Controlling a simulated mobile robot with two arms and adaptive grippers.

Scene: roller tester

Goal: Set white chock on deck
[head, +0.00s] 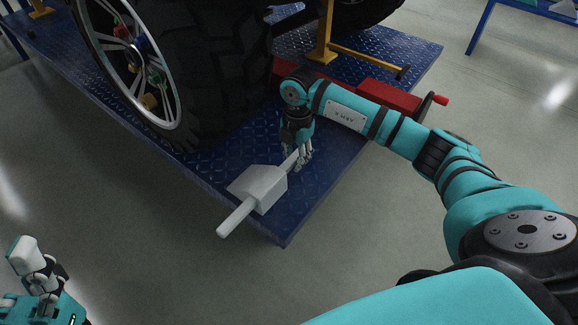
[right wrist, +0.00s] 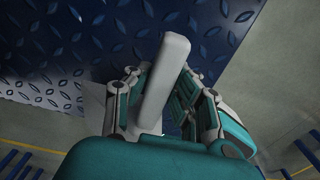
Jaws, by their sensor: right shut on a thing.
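The white chock (head: 258,188) is a pale wedge-like block with a bar handle at each end. It is over the near corner of the blue diamond-plate deck (head: 330,160), and its lower-left handle sticks out past the deck edge. I cannot tell whether it touches the plate. My right gripper (head: 298,160) is shut on its upper-right handle. In the right wrist view, a white bar (right wrist: 166,80) of the chock lies between the fingers (right wrist: 165,105). My left gripper (head: 40,268) is at the lower left, away from the deck; its finger opening is unclear.
A large black tyre (head: 215,75) with a silver rim stands on the deck behind the chock. A yellow post (head: 325,35) with a bar and a red box-like part (head: 390,97) are behind my right arm. Grey floor (head: 130,240) surrounds the deck.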

